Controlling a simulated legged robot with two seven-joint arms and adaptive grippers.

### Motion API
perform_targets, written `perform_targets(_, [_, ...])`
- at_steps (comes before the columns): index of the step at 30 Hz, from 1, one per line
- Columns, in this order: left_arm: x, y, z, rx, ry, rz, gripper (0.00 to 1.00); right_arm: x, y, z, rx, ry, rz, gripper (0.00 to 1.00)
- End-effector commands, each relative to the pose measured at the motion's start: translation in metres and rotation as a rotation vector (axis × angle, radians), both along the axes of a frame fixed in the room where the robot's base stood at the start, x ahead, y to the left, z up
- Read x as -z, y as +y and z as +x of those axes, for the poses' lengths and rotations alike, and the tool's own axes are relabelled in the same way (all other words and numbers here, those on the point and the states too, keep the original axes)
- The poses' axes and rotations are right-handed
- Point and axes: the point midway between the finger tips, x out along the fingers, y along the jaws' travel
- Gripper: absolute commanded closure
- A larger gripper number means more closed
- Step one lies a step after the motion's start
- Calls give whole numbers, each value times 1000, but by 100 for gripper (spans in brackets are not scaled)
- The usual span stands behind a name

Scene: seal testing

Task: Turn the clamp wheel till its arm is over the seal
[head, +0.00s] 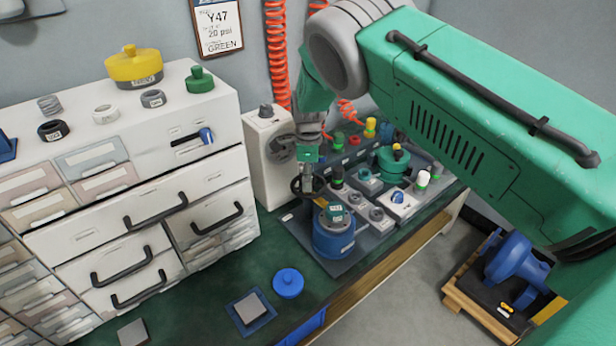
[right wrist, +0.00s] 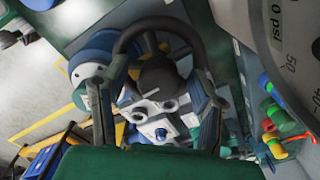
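The dark clamp wheel (head: 297,187) is on the bench beside the white gauge post, partly hidden by my right gripper (head: 308,182). In the right wrist view, the wheel's black rim and hub (right wrist: 158,76) lie between the spread fingers of my right gripper (right wrist: 150,95). The fingers are apart, one on each side of the rim; I cannot tell whether they touch it. A blue round fixture (head: 334,240) with a green labelled piece (head: 336,211) on top stands just in front of the wheel. The clamp arm is not clearly seen. My left gripper is not in view.
A white post (head: 268,155) stands behind the wheel. Control blocks with knobs (head: 397,198) lie to the right. A blue lidded piece (head: 288,283) and a grey square block (head: 249,308) lie on the front bench. White drawers (head: 150,215) fill the left.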

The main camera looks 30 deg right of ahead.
Motion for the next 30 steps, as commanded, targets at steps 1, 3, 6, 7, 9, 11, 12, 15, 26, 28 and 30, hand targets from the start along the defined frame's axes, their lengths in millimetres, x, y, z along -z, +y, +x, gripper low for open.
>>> perform_targets(1, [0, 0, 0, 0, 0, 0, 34, 0, 0, 0, 0, 0, 0, 47])
perform_targets(3, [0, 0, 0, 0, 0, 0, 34, 0, 0, 0, 0, -1, -1, 47])
perform_targets(6, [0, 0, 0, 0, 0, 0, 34, -1, -1, 0, 0, 0, -1, 47])
perform_targets(7, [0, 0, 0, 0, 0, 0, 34, -1, -1, 0, 0, 0, -1, 47])
perform_targets(9, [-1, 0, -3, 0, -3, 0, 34, -3, -1, 0, -1, -2, -1, 47])
perform_targets(11, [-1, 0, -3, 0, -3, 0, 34, -9, -1, 0, -1, -2, -1, 47])
perform_targets(12, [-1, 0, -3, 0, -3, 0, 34, -14, -1, 1, -1, -3, -2, 47])
perform_targets(15, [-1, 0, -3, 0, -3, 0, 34, -31, -1, 1, -1, -4, -1, 47])
perform_targets(26, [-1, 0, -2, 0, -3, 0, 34, -102, 0, 2, -2, -1, -2, 47])
perform_targets(28, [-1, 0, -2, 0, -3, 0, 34, -110, 0, 2, -2, 0, -1, 47])
perform_targets(30, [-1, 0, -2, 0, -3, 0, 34, -115, 0, 2, -1, 1, -2, 47])
